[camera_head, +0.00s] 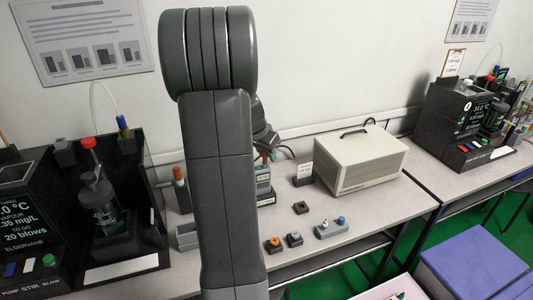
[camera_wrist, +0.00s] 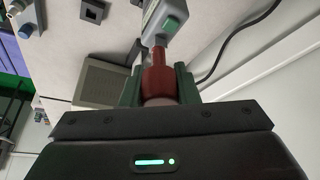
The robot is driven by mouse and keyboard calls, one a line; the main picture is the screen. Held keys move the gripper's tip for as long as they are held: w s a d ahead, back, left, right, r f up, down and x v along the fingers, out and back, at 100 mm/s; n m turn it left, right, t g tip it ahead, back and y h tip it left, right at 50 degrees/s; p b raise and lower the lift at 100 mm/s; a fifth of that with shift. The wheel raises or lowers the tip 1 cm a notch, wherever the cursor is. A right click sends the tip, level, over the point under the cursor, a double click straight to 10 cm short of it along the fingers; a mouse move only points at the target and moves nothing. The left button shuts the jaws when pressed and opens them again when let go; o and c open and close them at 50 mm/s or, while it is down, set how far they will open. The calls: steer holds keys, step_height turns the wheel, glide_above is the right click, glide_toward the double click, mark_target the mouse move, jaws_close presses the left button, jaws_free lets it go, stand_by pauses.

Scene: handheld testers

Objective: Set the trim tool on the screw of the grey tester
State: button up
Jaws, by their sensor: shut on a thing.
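My gripper (camera_wrist: 158,92) is shut on the red trim tool (camera_wrist: 158,78), its green fingers on either side of the handle. The tool's narrower red end points at the grey tester (camera_wrist: 158,22), which has a green button, and meets or nearly meets its near end. The screw is hidden behind the tool, so I cannot tell whether the tip sits on it. In the head view my arm covers much of the scene; the gripper (camera_head: 266,155) shows just above the tester (camera_head: 263,182), partly hidden.
A beige instrument case (camera_head: 360,165) stands right of the tester, with a small dark sign (camera_head: 303,174) between. Small blocks (camera_head: 294,240) and a grey block with knobs (camera_head: 331,229) lie in front. An orange-topped item (camera_head: 180,176) stands left. A black cable (camera_wrist: 240,45) runs beside the tester.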

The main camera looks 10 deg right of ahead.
steer(key=o, duration=1)
steer(key=shift+r, duration=0.1)
steer(key=shift+r+p, duration=2.15)
steer(key=shift+r, duration=1.3)
steer(key=shift+f, duration=0.15)
step_height(320, 180, down, 7)
steer(key=b, duration=0.4)
steer(key=shift+r, duration=0.35)
